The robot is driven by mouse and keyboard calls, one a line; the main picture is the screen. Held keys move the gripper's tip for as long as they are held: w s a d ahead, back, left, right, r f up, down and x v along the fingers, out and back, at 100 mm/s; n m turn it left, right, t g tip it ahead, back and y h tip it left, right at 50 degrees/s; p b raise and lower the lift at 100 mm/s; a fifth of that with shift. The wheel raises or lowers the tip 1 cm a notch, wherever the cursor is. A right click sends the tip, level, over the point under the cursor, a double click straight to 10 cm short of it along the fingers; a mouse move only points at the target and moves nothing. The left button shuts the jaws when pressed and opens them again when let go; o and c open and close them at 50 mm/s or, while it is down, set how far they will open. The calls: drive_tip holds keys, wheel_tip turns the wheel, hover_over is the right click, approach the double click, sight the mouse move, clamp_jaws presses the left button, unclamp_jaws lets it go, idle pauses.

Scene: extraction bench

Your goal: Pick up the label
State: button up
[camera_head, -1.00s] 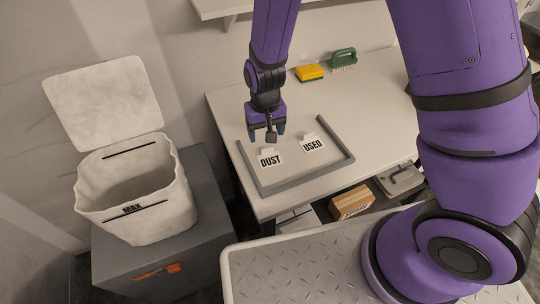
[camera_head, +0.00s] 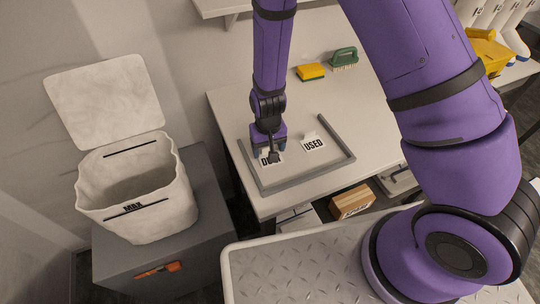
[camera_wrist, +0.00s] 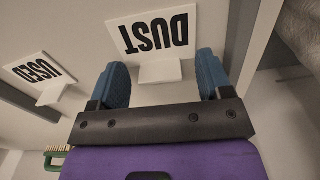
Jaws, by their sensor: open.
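Two white label cards with black print lie inside a grey raised frame (camera_head: 304,178) on the bench. The DUST label (camera_head: 277,158) is partly hidden by my gripper in the head view. In the wrist view the DUST label (camera_wrist: 152,34) shows whole, and its small upright tab (camera_wrist: 160,71) stands between my two blue fingertips. My gripper (camera_wrist: 162,84) is open, pointing down, and empty. I cannot tell whether the fingers touch the tab.
A yellow sponge (camera_head: 310,72) and a green brush (camera_head: 344,59) lie at the back of the bench (camera_head: 375,113). A white lidded bin (camera_head: 150,208) marked MAX stands open on a grey cabinet at left. A cardboard box (camera_head: 351,201) sits below the bench's front edge.

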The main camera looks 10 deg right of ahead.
drive_tip(key=shift+c, duration=0.2)
drive_tip(key=c, duration=0.9)
drive_tip(key=shift+r, duration=0.1)
drive_tip(key=shift+c, duration=0.2)
